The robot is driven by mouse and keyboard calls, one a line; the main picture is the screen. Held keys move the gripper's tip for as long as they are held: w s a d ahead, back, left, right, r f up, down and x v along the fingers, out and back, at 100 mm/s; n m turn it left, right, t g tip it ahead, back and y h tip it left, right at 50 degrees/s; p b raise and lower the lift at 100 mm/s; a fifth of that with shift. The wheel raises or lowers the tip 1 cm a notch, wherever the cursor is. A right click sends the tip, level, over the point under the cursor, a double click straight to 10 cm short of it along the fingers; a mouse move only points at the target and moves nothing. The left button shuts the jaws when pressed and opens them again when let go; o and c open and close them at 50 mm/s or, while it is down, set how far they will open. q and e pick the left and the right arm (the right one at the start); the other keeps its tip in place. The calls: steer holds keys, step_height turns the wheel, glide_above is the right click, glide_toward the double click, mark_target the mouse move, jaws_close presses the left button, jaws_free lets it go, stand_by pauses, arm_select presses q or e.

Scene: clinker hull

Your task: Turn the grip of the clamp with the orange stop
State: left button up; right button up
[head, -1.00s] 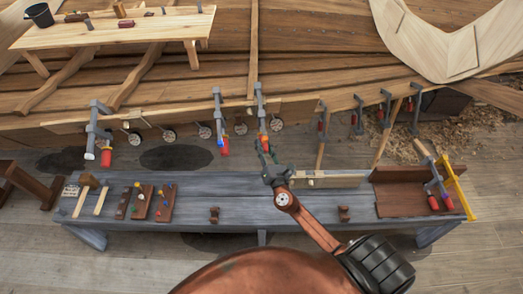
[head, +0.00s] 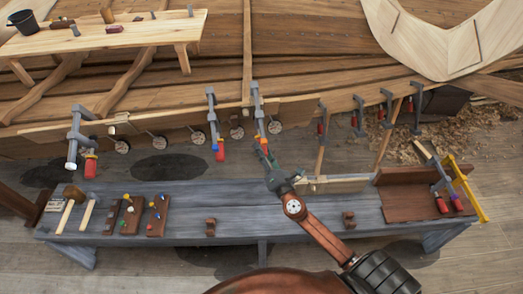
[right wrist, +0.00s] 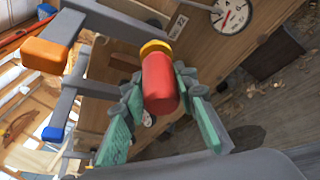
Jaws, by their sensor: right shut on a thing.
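The clamp with the orange stop hangs on the hull's plank edge; its grey bar (head: 257,100) shows in the head view. In the right wrist view its orange stop (right wrist: 46,55) is at the upper left. Its red grip (right wrist: 160,84) with a yellow collar (right wrist: 155,47) is in the middle. My right gripper (right wrist: 160,110) has its green fingers on both sides of the red grip, shut on it. In the head view the right gripper (head: 265,160) is at the clamp's lower end and partly hides the grip. My left gripper is not in view.
A clamp with a blue stop (head: 215,146) hangs close to the left; its blue stop (right wrist: 53,134) shows in the wrist view. Another clamp (head: 73,140) hangs farther left. A grey workbench (head: 185,225) with tools stands below. A round dial (right wrist: 231,16) is near the grip.

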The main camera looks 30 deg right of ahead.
steer(key=o, duration=1.2)
steer(key=shift+c, duration=0.2)
steer(key=s+a+f, duration=0.1)
steer(key=s, duration=1)
steer(key=shift+s+a, duration=0.35)
steer(key=shift+s, duration=0.05)
steer(key=shift+f, duration=0.15)
